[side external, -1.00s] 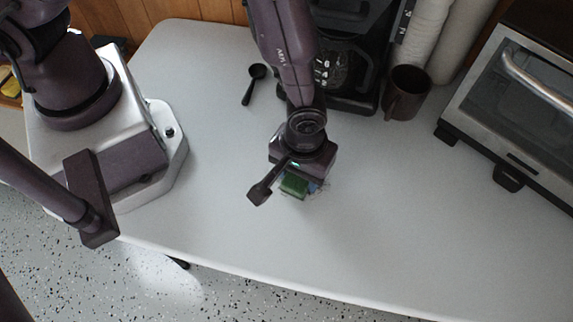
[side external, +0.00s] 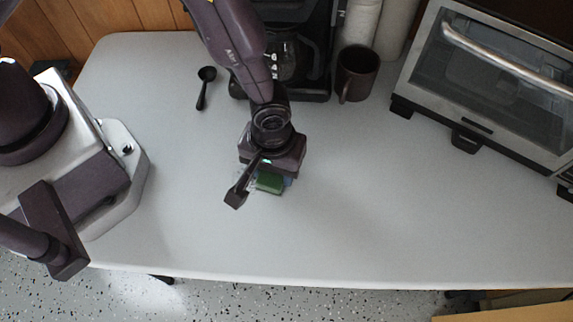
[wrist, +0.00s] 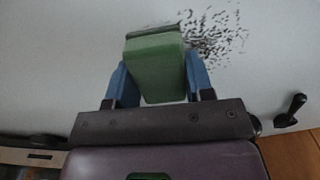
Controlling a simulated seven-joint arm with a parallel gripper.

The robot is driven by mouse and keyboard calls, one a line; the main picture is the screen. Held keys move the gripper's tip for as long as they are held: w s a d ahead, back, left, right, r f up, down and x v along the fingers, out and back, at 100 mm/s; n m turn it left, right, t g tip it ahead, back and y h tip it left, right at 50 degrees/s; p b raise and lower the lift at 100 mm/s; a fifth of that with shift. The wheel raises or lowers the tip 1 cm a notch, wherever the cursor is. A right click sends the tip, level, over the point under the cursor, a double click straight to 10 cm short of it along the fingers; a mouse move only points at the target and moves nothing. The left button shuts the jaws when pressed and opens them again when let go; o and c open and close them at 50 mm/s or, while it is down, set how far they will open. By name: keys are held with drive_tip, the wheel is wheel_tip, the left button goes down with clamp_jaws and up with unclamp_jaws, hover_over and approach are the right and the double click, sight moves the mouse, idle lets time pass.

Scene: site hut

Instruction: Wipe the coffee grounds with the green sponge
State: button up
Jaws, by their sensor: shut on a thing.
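The green sponge (side external: 269,182) is held between the blue fingers of my gripper (side external: 272,178), low at the table top, beneath the wrist. In the wrist view the sponge (wrist: 156,72) fills the space between both fingers, which press on its sides. The coffee grounds (wrist: 213,36) are a scatter of dark specks on the white table, right beside and beyond the sponge in the wrist view. In the side view a few specks (side external: 250,183) show just left of the sponge; my gripper hides the rest. I cannot tell how firmly the sponge touches the table.
A black scoop (side external: 205,80) lies behind and left of my gripper. A coffee machine (side external: 305,60), a dark brown mug (side external: 357,72) and a toaster oven (side external: 490,80) stand along the back. The white table (side external: 400,210) is clear to the right.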

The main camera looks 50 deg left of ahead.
sight(234, 171)
drive_tip(key=shift+s+a, duration=2.75)
drive_tip(key=shift+s, duration=0.05)
drive_tip(key=shift+w+d, duration=0.1)
drive_tip(key=shift+w, duration=0.55)
drive_tip(key=shift+w+d, duration=3.7)
drive_tip(key=shift+s+a, duration=3.95)
wheel_tip(234, 171, up, 8)
drive_tip(key=shift+s, duration=0.15)
drive_tip(key=shift+s+d+f, duration=0.15)
drive_tip(key=shift+s+d, duration=0.05)
